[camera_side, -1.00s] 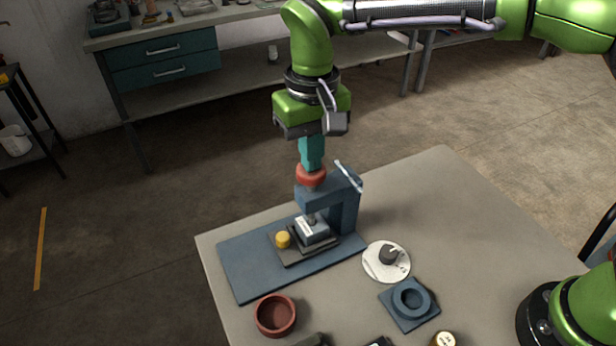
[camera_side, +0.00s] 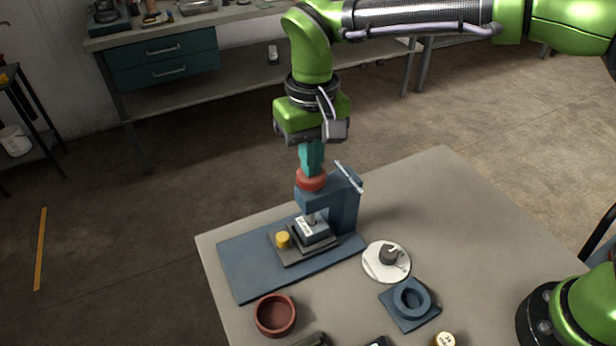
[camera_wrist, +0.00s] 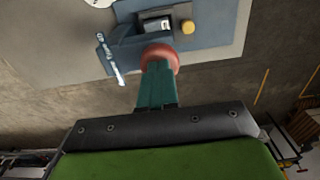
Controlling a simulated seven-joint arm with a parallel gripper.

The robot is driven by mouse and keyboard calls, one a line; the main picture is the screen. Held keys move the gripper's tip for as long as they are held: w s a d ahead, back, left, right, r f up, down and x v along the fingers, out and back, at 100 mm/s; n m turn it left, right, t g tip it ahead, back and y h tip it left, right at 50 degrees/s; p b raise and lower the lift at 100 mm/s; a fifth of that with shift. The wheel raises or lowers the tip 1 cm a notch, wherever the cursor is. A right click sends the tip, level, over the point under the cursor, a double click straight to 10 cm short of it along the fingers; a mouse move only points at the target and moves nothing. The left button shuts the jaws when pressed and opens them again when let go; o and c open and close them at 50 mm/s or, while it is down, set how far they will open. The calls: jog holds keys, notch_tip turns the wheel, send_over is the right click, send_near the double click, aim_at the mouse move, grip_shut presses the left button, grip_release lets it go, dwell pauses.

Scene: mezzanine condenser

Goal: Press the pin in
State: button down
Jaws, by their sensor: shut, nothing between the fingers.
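A blue press (camera_side: 344,209) stands on a blue base plate (camera_side: 245,268) on the table. On its top is a red knob (camera_side: 312,180), which also shows in the wrist view (camera_wrist: 159,56). My gripper (camera_side: 311,168) is shut and empty, its teal fingers pointing down with their tips at the top of the red knob. Under the press head, the ram (camera_side: 310,219) comes down to a small light block (camera_side: 314,230) in a dark fixture (camera_side: 291,257). A yellow button (camera_side: 283,240) sits beside the block. The pin itself cannot be made out.
A white dial with a dark knob (camera_side: 387,258), a blue ring block (camera_side: 411,300) and a red bowl (camera_side: 275,315) stand near the press. A brass-coloured cap (camera_side: 444,340) is at the front edge. The table's right part (camera_side: 470,220) is clear.

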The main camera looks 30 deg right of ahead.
jog(key=shift+r, duration=2.85)
jog(key=shift+w+a+f, duration=0.1)
jog(key=shift+w+f, duration=0.1)
jog(key=shift+w, duration=0.05)
jog(key=shift+s+d+f+n, duration=0.1)
jog(key=shift+s+f+n, duration=0.1)
jog(key=shift+f, duration=0.2)
jog(key=shift+s+d+f+n, duration=0.1)
jog(key=shift+f+n, duration=0.1)
jog(key=shift+f, duration=0.2)
jog(key=shift+s+d, duration=0.3)
jog(key=shift+d, duration=0.55)
jog(key=s+d+m+t, duration=0.1)
jog(key=s+d, duration=0.3)
jog(key=d, duration=0.4)
jog(key=s+d+r+m+t+y, duration=0.1)
jog(key=s+d+m+t, duration=0.1)
jog(key=s+d, duration=0.3)
jog(key=s+d+r+m+t+y, duration=0.1)
jog(key=s+d+t, duration=0.3)
jog(key=d, duration=0.7)
jog(key=shift+s+m, duration=0.4)
jog(key=shift+s, duration=0.2)
